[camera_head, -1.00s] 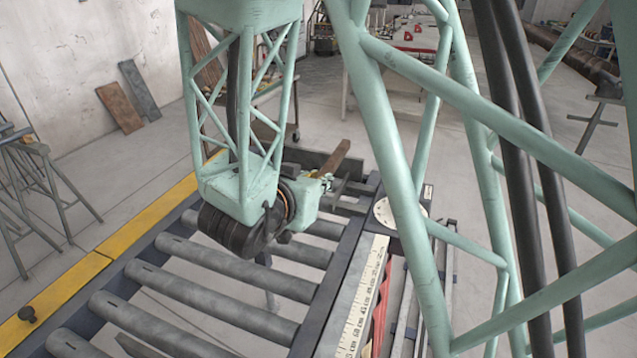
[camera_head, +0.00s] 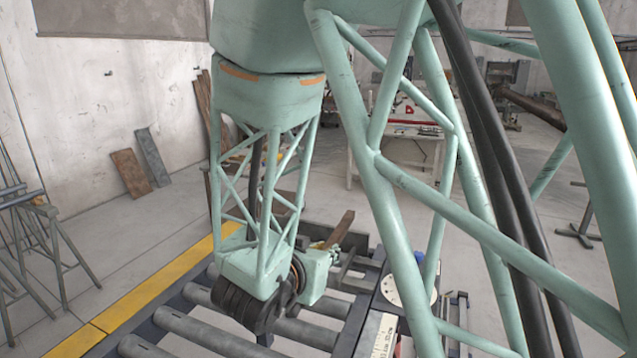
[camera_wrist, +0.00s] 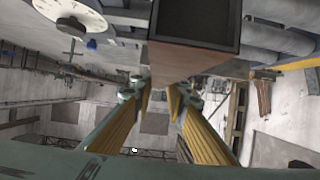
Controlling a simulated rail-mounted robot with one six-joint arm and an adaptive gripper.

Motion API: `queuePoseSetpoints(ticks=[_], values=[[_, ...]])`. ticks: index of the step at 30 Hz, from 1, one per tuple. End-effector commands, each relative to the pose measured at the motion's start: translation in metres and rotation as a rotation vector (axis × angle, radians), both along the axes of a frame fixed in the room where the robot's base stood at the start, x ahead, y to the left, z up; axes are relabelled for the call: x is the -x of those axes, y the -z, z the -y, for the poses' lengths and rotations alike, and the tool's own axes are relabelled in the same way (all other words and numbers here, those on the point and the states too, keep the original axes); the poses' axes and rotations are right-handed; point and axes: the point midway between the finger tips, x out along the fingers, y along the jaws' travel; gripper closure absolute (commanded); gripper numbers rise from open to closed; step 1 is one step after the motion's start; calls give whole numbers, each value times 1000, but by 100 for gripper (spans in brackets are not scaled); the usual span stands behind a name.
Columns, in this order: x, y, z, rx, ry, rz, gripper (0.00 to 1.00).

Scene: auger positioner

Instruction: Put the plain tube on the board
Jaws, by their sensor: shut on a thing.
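A rusty brown square tube (camera_wrist: 190,62) is between the two fingers of my gripper (camera_wrist: 158,95) in the wrist view, its dark open end facing the camera at the top. My gripper is shut on it. In the head view the tube (camera_head: 340,228) sticks up and out at a tilt from my gripper (camera_head: 327,246), above the far end of the roller bed. My arm hides much of the grip there. I cannot tell whether the tube is clear of the metalwork behind it. I cannot make out the board for certain.
The roller bed (camera_head: 215,338) has a yellow edge rail (camera_head: 130,305) on its left. A white dial (camera_head: 400,288) and a small blue thing (camera_head: 392,256) are to the right. A white table (camera_head: 405,150) stands behind. Trestles (camera_head: 35,250) stand at the left.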

Motion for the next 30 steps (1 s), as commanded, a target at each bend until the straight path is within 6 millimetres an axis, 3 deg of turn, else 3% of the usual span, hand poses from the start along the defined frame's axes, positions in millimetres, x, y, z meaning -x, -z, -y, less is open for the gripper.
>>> queuePoseSetpoints(ticks=[30], values=[[-130,2,52,0,-137,3,100]])
